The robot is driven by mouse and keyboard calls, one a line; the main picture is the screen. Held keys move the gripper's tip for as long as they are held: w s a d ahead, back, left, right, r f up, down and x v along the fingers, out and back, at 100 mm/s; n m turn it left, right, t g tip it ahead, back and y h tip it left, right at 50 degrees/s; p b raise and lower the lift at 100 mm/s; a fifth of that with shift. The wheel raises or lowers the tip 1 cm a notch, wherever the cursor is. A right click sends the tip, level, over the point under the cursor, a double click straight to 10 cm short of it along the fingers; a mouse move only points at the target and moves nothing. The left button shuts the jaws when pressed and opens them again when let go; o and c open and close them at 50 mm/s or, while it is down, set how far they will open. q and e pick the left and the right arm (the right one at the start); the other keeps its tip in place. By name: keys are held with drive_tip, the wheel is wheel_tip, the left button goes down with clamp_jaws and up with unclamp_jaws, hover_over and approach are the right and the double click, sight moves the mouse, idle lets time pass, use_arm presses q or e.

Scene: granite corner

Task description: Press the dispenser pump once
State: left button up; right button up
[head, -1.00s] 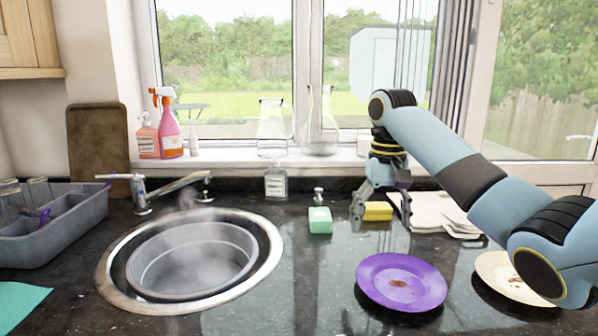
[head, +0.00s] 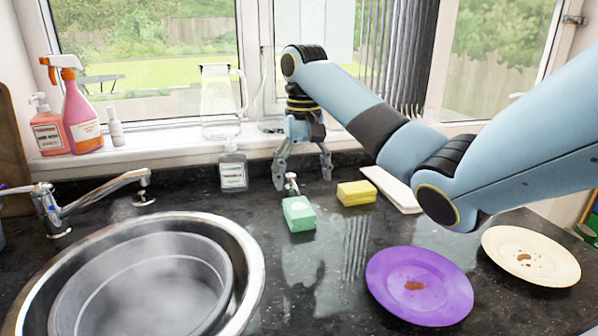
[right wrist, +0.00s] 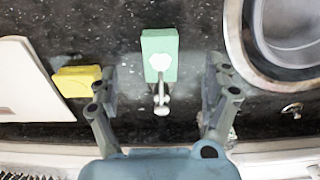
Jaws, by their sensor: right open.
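A small chrome dispenser pump (head: 291,183) stands on the dark counter, right behind a green sponge (head: 299,215). In the right wrist view the pump (right wrist: 161,100) points its spout over the green sponge (right wrist: 160,45), which has a white patch on its top. My right gripper (head: 303,180) is open and empty, pointing down with its fingers on either side of the pump. In the right wrist view the pump sits between the spread fingers (right wrist: 162,85). I cannot tell the exact height above the pump. My left gripper is not in view.
A yellow sponge (head: 356,193) lies to the right, a labelled bottle (head: 233,172) to the left. A sink (head: 250,262) with a steaming basin is at lower left. A purple plate (head: 419,308) and a cream plate (head: 540,277) lie in front. The window sill is behind.

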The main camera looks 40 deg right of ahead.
sight(303, 215)
drive_tip(key=shift+f+b, duration=0.35)
drive_tip(key=shift+b, duration=0.05)
wheel_tip(303, 215, down, 4)
drive_tip(key=b, duration=0.3)
drive_tip(key=shift+s+r, duration=0.1)
wheel_tip(303, 215, down, 5)
drive_tip(key=shift+r, duration=0.1)
drive_tip(key=shift+f, duration=0.8)
drive_tip(key=c, duration=1.2)
drive_tip(key=shift+c, duration=0.2)
